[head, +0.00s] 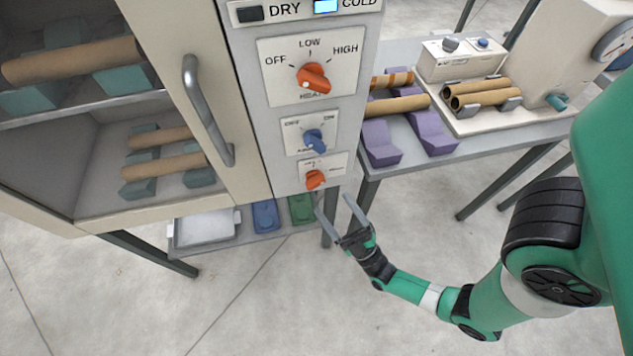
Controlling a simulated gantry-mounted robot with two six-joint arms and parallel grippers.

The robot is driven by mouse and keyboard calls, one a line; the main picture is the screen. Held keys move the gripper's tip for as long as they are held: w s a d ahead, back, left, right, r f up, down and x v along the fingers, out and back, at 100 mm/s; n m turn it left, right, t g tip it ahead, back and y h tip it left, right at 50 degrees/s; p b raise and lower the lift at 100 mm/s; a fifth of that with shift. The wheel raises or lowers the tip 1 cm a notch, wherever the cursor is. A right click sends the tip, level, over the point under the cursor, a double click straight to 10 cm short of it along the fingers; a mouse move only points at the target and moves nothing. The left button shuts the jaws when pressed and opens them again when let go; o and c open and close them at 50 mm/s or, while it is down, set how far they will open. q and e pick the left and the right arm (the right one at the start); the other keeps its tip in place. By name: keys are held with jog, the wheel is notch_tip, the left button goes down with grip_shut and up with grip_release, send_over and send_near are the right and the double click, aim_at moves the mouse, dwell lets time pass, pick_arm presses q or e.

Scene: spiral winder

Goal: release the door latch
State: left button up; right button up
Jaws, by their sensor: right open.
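The cabinet door (150,25) has a beige frame around a clear pane and looks closed. Its curved grey handle (204,115) stands upright along the right side of the door. On the panel to the right, a small orange knob (315,180) sits on the lowest label plate; the lettering there is too small to read, so I cannot tell whether it is the latch. My right gripper (333,203) is open and empty just below and right of this knob, with its fingers pointing up toward the panel. My left gripper is out of view.
Above are a blue knob (314,140) and a large orange heat knob (313,77). Cardboard tubes (165,167) lie on teal rests inside the cabinet. A side table with purple rests (382,145) stands right.

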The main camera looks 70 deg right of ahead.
aim_at(318, 186)
jog(key=x, duration=0.7)
jog(key=shift+r+p, duration=0.1)
jog(key=shift+p, duration=0.2)
jog(key=shift+s, duration=0.1)
jog(key=c, duration=1.4)
